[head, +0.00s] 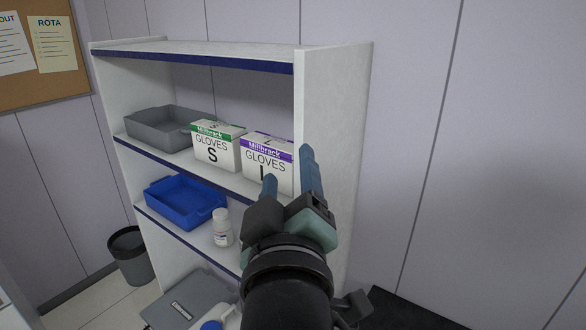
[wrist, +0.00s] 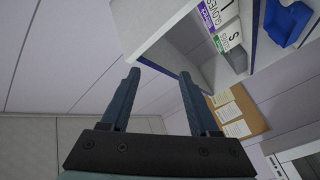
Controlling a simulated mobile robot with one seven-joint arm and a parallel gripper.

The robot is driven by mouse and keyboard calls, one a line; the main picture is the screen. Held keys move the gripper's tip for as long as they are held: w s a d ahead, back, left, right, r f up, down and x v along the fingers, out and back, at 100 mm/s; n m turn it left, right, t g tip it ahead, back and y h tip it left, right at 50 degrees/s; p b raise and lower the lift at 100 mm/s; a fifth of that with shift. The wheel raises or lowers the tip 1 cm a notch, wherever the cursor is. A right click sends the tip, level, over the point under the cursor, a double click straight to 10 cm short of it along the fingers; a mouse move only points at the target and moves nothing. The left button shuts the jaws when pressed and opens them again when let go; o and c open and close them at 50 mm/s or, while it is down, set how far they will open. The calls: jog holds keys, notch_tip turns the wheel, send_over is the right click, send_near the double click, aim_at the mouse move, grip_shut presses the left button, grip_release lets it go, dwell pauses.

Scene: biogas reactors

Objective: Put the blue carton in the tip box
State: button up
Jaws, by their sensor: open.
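My gripper (head: 288,168) is raised in front of the right side of a white shelf unit, its two blue fingers apart with nothing between them. It also shows in the wrist view (wrist: 160,76), open and empty, tilted toward the wall and the shelf side. I see no blue carton in either view. No container in view can be made out as the tip box. The gripper and arm hide part of the shelf's lower right.
The shelf unit (head: 335,130) holds a grey tray (head: 158,133), a green-banded gloves box (head: 212,150), a purple-banded gloves box (head: 262,160), a blue tray (head: 180,205) and a white bottle (head: 222,230). A dark bin (head: 130,262) stands left on the floor.

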jog(key=s+r+m+t, duration=0.4)
jog(key=s+r, duration=0.1)
jog(key=r, duration=0.5)
jog(key=s+r+m+t, duration=0.4)
jog(key=s+r, duration=0.2)
jog(key=r, duration=0.4)
jog(key=shift+s+d+r+m, duration=0.25)
jog(key=shift+r+m, duration=0.1)
jog(key=shift+m, duration=0.05)
notch_tip(320, 180, down, 6)
jog(key=b, duration=0.5)
jog(key=shift+a+b, duration=0.1)
jog(key=shift+b, duration=0.25)
jog(key=shift+w+r, duration=0.1)
jog(key=shift+r, duration=0.1)
jog(key=shift+c, duration=1)
